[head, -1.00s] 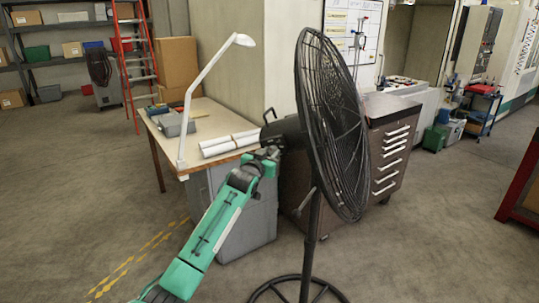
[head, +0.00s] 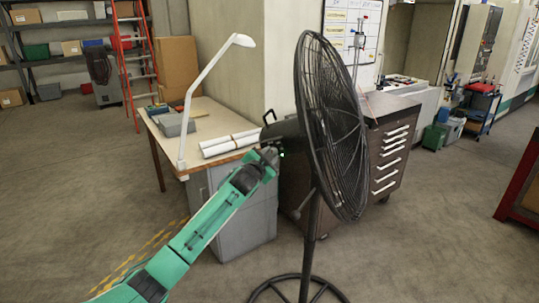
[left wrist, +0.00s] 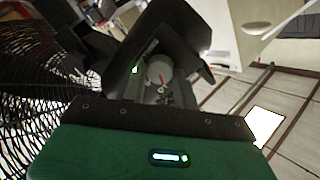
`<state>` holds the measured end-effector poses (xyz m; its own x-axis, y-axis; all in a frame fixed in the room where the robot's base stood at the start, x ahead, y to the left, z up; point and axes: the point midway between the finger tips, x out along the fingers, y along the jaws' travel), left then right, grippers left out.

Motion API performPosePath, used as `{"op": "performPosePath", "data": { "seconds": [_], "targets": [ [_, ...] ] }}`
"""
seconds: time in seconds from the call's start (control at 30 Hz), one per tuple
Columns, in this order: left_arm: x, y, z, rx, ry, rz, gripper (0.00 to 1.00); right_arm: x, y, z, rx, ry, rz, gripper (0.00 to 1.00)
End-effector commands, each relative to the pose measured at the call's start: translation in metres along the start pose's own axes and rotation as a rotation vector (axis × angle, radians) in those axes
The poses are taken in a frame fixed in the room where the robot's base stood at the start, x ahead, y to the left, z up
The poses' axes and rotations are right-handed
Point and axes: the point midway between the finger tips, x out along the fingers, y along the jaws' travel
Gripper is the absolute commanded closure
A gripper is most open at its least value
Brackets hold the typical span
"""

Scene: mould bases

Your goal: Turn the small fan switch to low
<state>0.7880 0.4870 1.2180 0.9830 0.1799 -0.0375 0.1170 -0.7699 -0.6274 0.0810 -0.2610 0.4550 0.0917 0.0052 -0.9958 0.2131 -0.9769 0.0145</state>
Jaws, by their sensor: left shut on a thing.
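The black pedestal fan (head: 333,125) stands in the middle of the head view, its caged head facing right and its motor housing (head: 285,132) on the left. In the left wrist view the fan switch (left wrist: 159,74) is a small grey round dial with a red mark. My left gripper (head: 270,154) is at the underside of the motor housing, shut on the fan switch. Its fingertips are dark and hard to make out against the housing, and the switch is too small to read its setting. My right gripper is not in view.
Behind the fan are a workbench (head: 215,113) with a white lamp (head: 213,80) and rolled papers, a grey cabinet (head: 240,210), and a brown drawer cabinet (head: 385,110). The fan's round base (head: 298,289) rests on the floor. Open floor lies left and right.

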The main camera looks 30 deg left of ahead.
Motion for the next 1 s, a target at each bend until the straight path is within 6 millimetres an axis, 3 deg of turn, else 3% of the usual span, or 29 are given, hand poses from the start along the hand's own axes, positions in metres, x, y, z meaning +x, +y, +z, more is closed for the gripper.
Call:
{"op": "performPosePath", "data": {
  "seconds": [0.33,0.9,0.93,1.0],
  "targets": [
    [0.0,0.0004,-0.0001,0.162,-0.012,0.002,0.93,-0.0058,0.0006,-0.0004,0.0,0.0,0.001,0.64],
    [0.0,0.0011,0.0002,0.193,-0.014,0.002,0.93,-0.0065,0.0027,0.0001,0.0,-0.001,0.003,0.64],
    [0.0,0.0011,0.0002,0.193,-0.014,0.002,0.67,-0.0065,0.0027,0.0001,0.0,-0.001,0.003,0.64],
    [0.0,0.0011,0.0001,0.193,-0.014,0.002,0.53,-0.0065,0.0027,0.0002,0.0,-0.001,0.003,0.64]
  ]
}}
